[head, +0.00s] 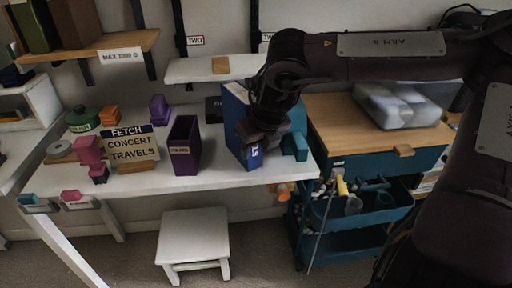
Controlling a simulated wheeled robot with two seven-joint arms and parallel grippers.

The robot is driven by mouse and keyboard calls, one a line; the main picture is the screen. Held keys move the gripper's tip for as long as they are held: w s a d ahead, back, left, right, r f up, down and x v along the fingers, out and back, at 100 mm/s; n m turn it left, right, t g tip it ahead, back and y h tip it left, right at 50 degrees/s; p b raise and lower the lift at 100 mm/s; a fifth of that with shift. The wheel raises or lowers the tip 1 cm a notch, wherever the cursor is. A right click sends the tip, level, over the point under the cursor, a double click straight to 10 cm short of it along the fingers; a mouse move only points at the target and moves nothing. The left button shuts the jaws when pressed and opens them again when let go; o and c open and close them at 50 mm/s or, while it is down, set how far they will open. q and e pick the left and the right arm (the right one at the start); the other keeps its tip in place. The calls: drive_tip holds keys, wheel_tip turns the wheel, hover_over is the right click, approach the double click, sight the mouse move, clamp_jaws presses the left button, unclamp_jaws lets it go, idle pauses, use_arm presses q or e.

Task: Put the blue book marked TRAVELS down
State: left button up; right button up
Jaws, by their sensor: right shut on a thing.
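The blue book (235,110) stands upright at the right part of the white table, its lower end at or just above the tabletop; I cannot tell whether it touches. My right gripper (262,140) is shut on the blue book from its right side, and its dark fingers cover part of it. Only a few pale letters show low on the spine, so the title is not readable. My left gripper is not in view.
A purple holder (184,146) stands left of the book. A teal block (300,118) is close to its right. A teal cart (350,160) with a wooden top adjoins the table's right end. A white stool (194,238) stands in front. The tabletop left of the book has free room.

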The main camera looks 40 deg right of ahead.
drive_tip(key=shift+r, duration=0.1)
drive_tip(key=o, duration=1.3)
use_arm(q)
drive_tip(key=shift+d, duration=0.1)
use_arm(e)
drive_tip(key=shift+r, duration=0.25)
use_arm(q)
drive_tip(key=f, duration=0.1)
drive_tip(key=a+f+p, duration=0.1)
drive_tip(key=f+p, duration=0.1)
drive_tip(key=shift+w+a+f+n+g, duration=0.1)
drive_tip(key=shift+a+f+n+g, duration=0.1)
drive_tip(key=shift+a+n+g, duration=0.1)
use_arm(e)
drive_tip(key=v, duration=1.1)
drive_tip(key=shift+s+a+r, duration=0.1)
drive_tip(key=shift+s+r, duration=0.1)
drive_tip(key=shift+s, duration=0.1)
